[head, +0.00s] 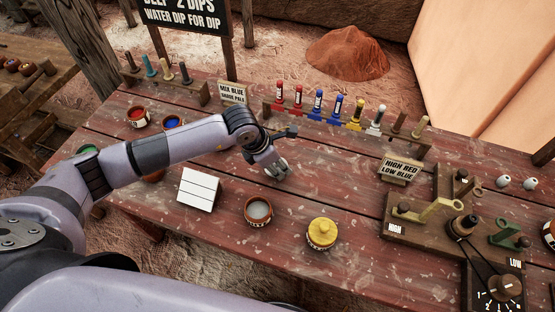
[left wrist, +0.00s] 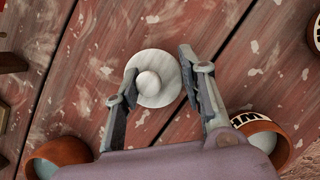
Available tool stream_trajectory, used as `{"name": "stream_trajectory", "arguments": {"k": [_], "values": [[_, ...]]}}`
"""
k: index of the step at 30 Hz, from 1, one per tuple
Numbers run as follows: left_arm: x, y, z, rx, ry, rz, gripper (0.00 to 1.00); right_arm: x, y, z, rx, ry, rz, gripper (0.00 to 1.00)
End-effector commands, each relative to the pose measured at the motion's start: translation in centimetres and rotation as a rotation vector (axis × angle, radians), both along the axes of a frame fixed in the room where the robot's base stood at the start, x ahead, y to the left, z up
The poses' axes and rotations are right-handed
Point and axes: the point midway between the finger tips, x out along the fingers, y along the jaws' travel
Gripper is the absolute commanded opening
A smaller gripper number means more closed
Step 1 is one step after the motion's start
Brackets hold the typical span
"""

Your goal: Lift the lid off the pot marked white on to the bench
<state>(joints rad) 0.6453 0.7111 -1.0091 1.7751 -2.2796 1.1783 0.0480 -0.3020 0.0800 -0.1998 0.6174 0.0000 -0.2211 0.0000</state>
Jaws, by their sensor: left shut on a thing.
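The white lid (left wrist: 168,88) with its round knob sits between the two fingers of my left gripper (left wrist: 157,75) in the left wrist view. The fingers are shut on the lid's sides. In the head view my left gripper (head: 278,169) is low over the bench (head: 330,185), beyond an open pot with pale contents (head: 259,211). That pot's marking is not readable there. The lid is mostly hidden by the gripper in the head view, and I cannot tell whether it touches the bench. My right gripper is not in view.
A yellow-lidded pot (head: 321,235) stands right of the open pot, and a white block (head: 198,189) stands left. A rack of coloured tools (head: 345,120) is behind. A wooden lever device (head: 440,220) is at the right.

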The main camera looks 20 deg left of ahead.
Motion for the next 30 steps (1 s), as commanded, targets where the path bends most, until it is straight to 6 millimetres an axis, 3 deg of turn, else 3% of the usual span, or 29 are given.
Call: {"name": "stream_trajectory", "arguments": {"k": [5, 18, 30], "values": [[0.0, 0.0, -0.8, 0.0, -0.001, 0.0, 0.16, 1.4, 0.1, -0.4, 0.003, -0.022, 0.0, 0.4], [0.0, 0.0, -0.8, 0.0, -0.001, -0.001, 0.16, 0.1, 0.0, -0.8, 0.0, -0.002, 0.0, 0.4], [0.0, 0.0, -0.7, -0.001, -0.001, 0.0, 0.16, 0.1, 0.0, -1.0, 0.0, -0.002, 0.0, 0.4]]}}
